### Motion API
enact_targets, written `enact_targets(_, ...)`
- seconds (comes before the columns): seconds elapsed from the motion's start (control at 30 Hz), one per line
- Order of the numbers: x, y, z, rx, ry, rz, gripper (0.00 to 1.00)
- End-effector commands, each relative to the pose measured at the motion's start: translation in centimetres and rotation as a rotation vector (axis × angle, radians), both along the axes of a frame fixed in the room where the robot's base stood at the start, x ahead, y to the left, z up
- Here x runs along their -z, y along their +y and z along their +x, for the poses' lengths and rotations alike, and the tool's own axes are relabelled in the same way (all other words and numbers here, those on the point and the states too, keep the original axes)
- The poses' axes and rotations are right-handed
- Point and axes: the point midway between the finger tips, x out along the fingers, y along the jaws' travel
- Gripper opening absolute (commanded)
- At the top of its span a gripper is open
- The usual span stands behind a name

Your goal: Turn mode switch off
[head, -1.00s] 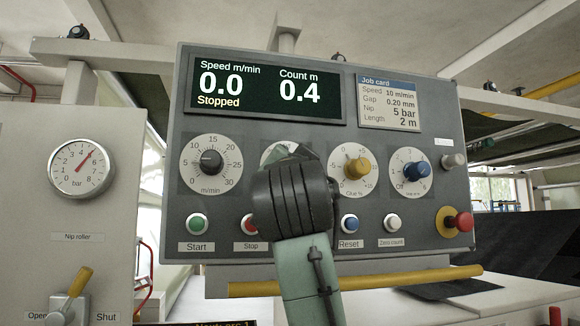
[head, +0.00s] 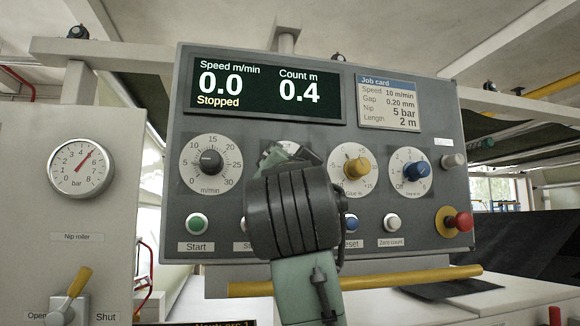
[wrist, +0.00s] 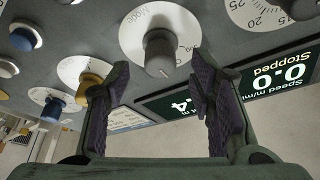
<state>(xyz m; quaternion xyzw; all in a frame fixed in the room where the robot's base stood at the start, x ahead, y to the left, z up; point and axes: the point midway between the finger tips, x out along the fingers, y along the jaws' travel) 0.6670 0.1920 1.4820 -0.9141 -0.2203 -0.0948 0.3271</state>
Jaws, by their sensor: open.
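The mode switch (wrist: 160,50) is a dark grey knob on a round white dial marked "Mode", seen upside down in the wrist view. A pale mark shows on the knob's edge; which setting it points to cannot be told. My gripper (wrist: 158,78) is open and empty, with its two dark-padded fingers apart on either side of the knob and short of it. In the head view my gripper (head: 290,152) is in front of the panel and hides the mode switch.
On the panel (head: 365,150), the speed knob (head: 209,162) is left of my gripper; a yellow knob (head: 357,169) and a blue knob (head: 417,170) are right. Start (head: 197,224) and zero-count (head: 393,223) buttons sit below. The display (head: 268,88) reads "Stopped". A red emergency button (head: 463,222) protrudes at right.

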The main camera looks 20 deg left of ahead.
Motion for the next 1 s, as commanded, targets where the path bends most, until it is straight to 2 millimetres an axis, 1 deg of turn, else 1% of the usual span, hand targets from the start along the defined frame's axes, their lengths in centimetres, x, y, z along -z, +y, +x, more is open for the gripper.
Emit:
enact_targets(0.03, 0.3, -0.4, -1.2, -0.002, -0.004, 0.002, 0.49)
enact_targets(0.2, 1.4, -1.7, -4.4, -0.001, -0.005, 0.001, 0.49)
enact_targets(0.3, 2.0, -2.2, -5.8, -0.001, -0.003, 0.001, 0.49)
enact_targets(0.4, 2.3, -2.6, -6.8, -0.001, -0.002, 0.000, 0.49)
enact_targets(0.57, 2.6, -2.9, -7.4, 0.000, -0.001, 0.000, 0.49)
enact_targets(1.0, 2.6, -2.9, -7.4, 0.000, 0.000, 0.000, 0.49)
